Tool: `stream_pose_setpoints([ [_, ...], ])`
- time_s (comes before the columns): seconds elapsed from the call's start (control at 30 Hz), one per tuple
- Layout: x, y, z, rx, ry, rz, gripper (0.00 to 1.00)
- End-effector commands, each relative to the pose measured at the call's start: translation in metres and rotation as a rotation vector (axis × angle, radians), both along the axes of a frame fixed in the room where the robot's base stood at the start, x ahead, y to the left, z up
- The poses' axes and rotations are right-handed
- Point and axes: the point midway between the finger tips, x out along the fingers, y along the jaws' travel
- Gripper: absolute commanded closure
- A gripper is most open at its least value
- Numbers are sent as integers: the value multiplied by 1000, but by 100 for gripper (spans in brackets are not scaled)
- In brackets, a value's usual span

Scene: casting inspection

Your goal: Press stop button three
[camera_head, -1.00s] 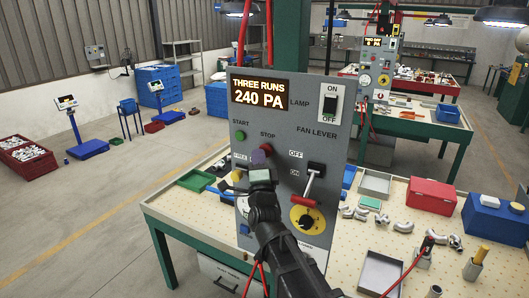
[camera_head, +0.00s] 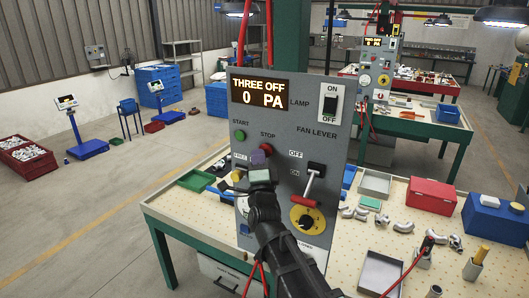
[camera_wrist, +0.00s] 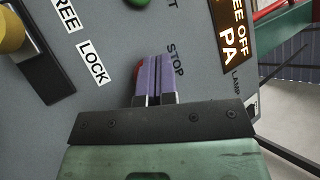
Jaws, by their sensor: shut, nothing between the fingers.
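The grey control panel (camera_head: 286,120) stands on the bench, and its display (camera_head: 262,95) reads "THREE OFF 0 PA". My gripper (camera_head: 260,157) is shut and empty, with its purple fingertips at the panel just under the STOP label. In the wrist view the shut fingers (camera_wrist: 154,78) point at the panel beside the word STOP. A sliver of the red stop button (camera_wrist: 136,73) shows beside the fingers; the rest is hidden behind them. I cannot tell whether they touch it. The green start button (camera_head: 240,135) is up and left of the gripper.
The panel also bears a lamp switch (camera_head: 331,104), a red-handled fan lever (camera_head: 304,201) and a yellow dial (camera_head: 305,219). A red box (camera_head: 432,195), a grey tray (camera_head: 381,273) and metal castings lie on the bench (camera_head: 345,262) at the right.

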Motion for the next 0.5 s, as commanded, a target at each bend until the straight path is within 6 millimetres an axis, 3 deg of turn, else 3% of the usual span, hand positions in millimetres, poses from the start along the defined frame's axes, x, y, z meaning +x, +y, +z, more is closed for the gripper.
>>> stream_pose_setpoints([
  [0.5,-11,6,0,0,0,1,100],
])
